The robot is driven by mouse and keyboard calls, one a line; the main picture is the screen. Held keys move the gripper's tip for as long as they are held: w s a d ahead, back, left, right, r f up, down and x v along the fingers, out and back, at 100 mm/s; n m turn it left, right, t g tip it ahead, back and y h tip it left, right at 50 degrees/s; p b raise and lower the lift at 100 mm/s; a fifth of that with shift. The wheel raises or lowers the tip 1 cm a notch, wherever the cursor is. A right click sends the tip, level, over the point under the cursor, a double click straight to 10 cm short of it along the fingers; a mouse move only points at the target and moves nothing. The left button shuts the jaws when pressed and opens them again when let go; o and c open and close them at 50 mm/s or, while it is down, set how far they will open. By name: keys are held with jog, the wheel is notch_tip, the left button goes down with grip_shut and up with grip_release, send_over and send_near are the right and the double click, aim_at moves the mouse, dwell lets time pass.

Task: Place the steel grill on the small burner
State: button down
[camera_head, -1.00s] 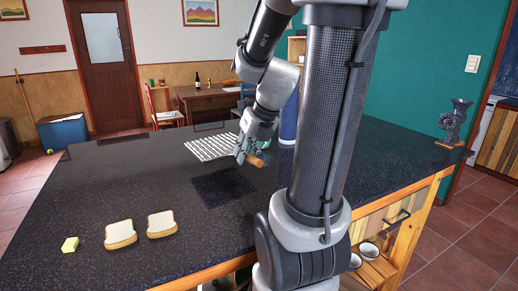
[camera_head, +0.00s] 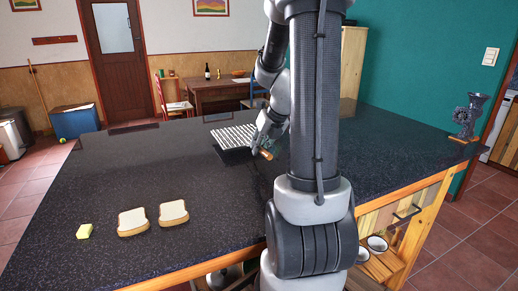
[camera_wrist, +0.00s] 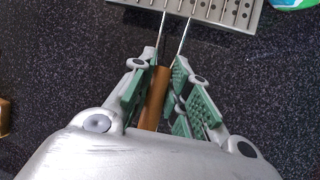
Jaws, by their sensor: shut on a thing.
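The steel grill (camera_head: 231,134) is a pale slotted plate with two thin metal rods and a wooden handle (camera_head: 266,154). My gripper (camera_head: 261,146) is shut on the handle, over the far middle of the dark counter. In the wrist view my gripper's green pads (camera_wrist: 157,88) stand on both sides of the handle (camera_wrist: 155,98); the grill plate (camera_wrist: 222,10) is cut off by the top edge. The plate looks level and slightly above the counter, with a dark shadow close below it. I cannot make out the small burner clearly; my arm hides part of the counter.
A metal grinder (camera_head: 467,116) stands at the right end.

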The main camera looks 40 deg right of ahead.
jog(key=w+d+f, duration=0.1)
jog(key=w+f, duration=0.1)
jog(key=shift+w+d+f, duration=0.2)
jog(key=shift+w+d, duration=0.2)
jog(key=shift+f, duration=0.1)
jog(key=c, duration=1.4)
grip_release()
jog(key=shift+o, duration=0.2)
